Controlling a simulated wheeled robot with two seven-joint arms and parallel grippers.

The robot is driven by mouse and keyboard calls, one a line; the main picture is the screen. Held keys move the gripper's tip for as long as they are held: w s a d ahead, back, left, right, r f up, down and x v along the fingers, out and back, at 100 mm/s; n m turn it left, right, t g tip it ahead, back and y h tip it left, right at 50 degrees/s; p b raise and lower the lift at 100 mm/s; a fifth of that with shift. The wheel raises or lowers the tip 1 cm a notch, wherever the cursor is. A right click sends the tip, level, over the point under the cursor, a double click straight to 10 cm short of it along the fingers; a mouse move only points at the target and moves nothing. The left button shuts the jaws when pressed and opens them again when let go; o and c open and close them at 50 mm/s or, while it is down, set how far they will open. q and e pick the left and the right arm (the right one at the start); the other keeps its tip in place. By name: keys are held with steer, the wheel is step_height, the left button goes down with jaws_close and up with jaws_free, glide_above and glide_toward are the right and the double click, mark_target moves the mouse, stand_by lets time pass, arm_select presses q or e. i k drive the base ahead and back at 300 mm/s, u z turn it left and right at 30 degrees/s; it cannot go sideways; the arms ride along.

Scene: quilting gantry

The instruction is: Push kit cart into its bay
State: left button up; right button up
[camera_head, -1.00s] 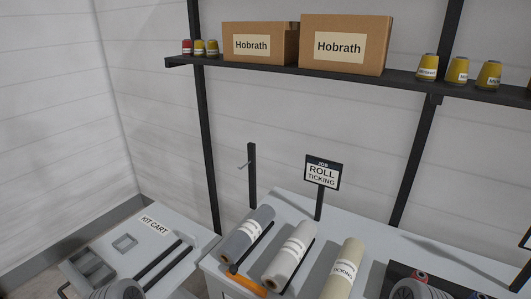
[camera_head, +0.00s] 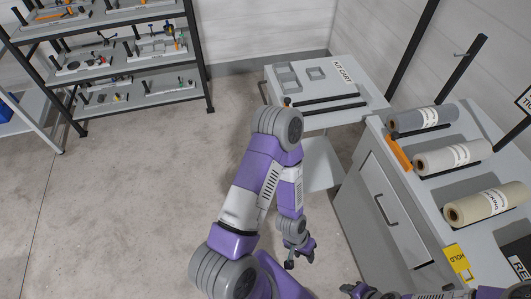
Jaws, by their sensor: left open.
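The kit cart (camera_head: 372,98) is a light grey cart with a "KIT CART" label, small trays and two dark bars on top, and a lower shelf (camera_head: 322,165). It stands near the back wall, beside the left end of the workbench. My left gripper (camera_head: 300,256) is open and empty, hanging low over the floor in front of the cart, left of the bench's drawer front. My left forearm and elbow hide part of the cart's near-left side. My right gripper (camera_head: 358,290) shows only partly at the bottom edge; its jaws are unclear. No bay marking is visible.
The workbench (camera_head: 375,205) on the right carries grey, white and cream rolls, an orange-handled tool (camera_head: 398,152) and a yellow "HOLD" card (camera_head: 458,262). A dark-framed shelf rack (camera_head: 60,80) stands at the far left. The concrete floor (camera_head: 130,190) between is clear.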

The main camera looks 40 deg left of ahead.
mark_target(334, 91)
steer(key=u, duration=1.25)
steer(key=i, duration=0.45)
steer(key=u, duration=0.2)
steer(key=k, duration=0.6)
steer(key=u, duration=0.5)
steer(key=i, duration=1.25)
steer(key=z, duration=0.65)
